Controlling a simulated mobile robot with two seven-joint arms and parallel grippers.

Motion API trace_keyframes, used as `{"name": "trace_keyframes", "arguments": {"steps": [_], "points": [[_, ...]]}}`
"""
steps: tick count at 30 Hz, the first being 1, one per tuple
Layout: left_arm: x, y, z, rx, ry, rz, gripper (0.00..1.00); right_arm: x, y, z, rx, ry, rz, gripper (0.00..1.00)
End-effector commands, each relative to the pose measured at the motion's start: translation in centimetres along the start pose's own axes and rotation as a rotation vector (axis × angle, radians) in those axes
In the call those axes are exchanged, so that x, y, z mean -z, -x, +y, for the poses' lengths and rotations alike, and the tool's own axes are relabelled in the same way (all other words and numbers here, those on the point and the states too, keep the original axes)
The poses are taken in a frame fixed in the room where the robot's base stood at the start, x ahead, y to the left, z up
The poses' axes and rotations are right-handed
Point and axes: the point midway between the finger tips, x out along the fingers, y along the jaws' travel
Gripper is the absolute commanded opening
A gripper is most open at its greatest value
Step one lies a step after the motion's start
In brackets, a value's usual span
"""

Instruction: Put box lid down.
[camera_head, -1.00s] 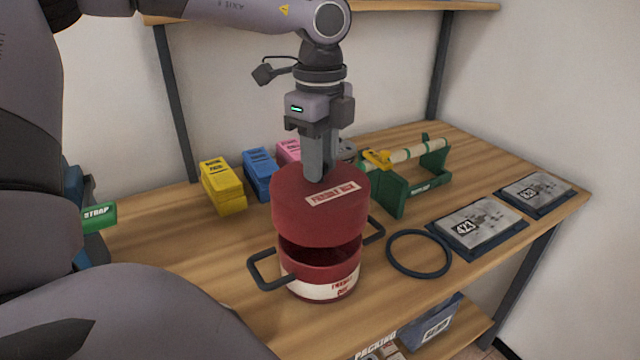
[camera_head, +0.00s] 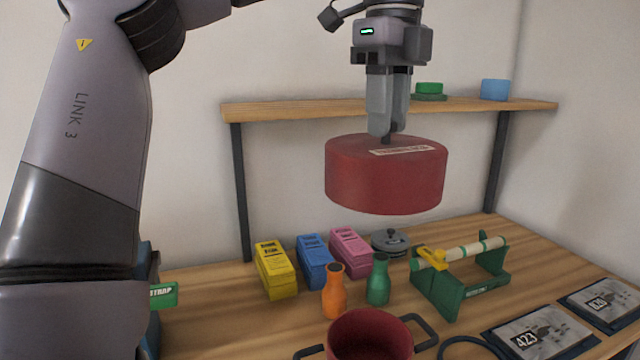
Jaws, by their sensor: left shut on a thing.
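The red round box lid (camera_head: 385,180) hangs level in the air, with a pale label on its top. My left gripper (camera_head: 387,135) is shut on the small knob on top of the lid. The lid is well above the table and apart from the box. My right gripper is not in view.
An orange bottle (camera_head: 334,292) and a green bottle (camera_head: 378,280) stand behind the box. Yellow (camera_head: 275,268), blue (camera_head: 314,262) and pink (camera_head: 350,252) cartons stand farther back. A green stand (camera_head: 460,280) holds a roll at right. A wooden shelf (camera_head: 300,108) runs behind the lid.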

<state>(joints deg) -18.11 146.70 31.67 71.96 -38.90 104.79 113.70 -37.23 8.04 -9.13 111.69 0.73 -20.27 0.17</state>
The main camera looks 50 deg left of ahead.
Motion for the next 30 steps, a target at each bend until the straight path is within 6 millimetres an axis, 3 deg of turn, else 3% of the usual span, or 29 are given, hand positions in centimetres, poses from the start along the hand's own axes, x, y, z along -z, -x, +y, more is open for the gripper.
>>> {"name": "trace_keyframes", "arguments": {"steps": [4, 7, 15, 21, 25, 30], "points": [[-1.2, -0.8, 0.1, 0.007, 0.039, -0.004, 0.0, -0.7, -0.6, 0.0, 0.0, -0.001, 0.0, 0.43], [-3.5, -2.2, 0.5, 0.018, 0.111, -0.009, 0.0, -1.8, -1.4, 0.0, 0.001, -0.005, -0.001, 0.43], [-12.9, -8.3, 2.9, 0.035, 0.414, -0.018, 0.0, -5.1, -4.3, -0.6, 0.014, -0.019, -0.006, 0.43], [-18.7, -13.1, 5.4, 0.025, 0.607, -0.009, 0.0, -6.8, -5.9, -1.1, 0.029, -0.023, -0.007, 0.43], [-20.9, -15.2, 6.6, 0.013, 0.687, -0.002, 0.0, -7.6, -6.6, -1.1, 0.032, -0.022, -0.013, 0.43], [-22.3, -16.8, 7.4, 0.003, 0.737, 0.001, 0.0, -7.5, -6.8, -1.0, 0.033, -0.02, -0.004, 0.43]]}}
